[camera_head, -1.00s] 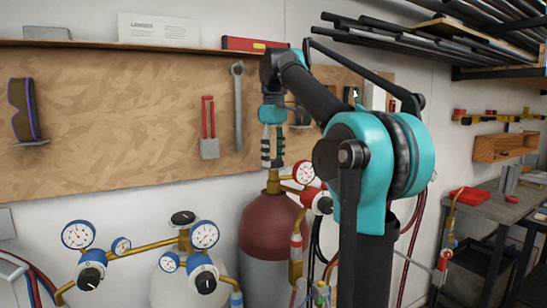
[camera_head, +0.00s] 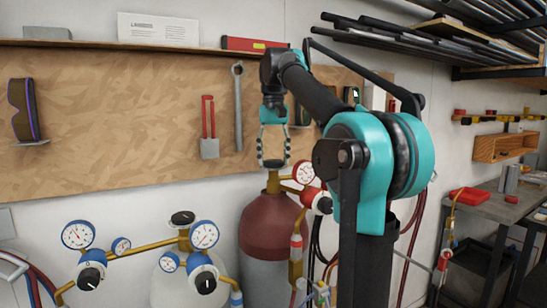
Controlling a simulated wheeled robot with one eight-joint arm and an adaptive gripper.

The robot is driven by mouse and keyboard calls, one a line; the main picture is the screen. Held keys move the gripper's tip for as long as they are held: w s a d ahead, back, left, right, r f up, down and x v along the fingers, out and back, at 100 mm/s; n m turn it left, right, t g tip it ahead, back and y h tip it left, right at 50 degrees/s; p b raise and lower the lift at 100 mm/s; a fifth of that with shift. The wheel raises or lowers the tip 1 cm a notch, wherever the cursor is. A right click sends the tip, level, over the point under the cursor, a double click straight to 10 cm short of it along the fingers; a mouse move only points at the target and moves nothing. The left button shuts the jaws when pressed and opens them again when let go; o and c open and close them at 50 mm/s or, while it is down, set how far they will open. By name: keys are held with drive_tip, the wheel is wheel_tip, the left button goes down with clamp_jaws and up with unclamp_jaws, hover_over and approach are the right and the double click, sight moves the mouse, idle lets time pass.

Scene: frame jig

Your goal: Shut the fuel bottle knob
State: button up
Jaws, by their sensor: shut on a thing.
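A white-faced gauge (camera_head: 303,172) and a red-and-white regulator (camera_head: 316,199) sit close right of the valve. A pale bottle (camera_head: 176,288) with several blue gauges stands at left. The wooden tool board (camera_head: 130,120) is behind my gripper.

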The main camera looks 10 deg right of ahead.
sight(274, 160)
drive_tip(key=m, duration=0.5)
drive_tip(key=shift+m, duration=0.3)
drive_tip(key=m, duration=0.5)
drive_tip(key=shift+m, duration=0.4)
drive_tip(key=o, duration=1.1)
drive_tip(key=shift+o, duration=0.2)
drive_tip(key=shift+r, duration=0.1)
wheel_tip(274, 160, up, 12)
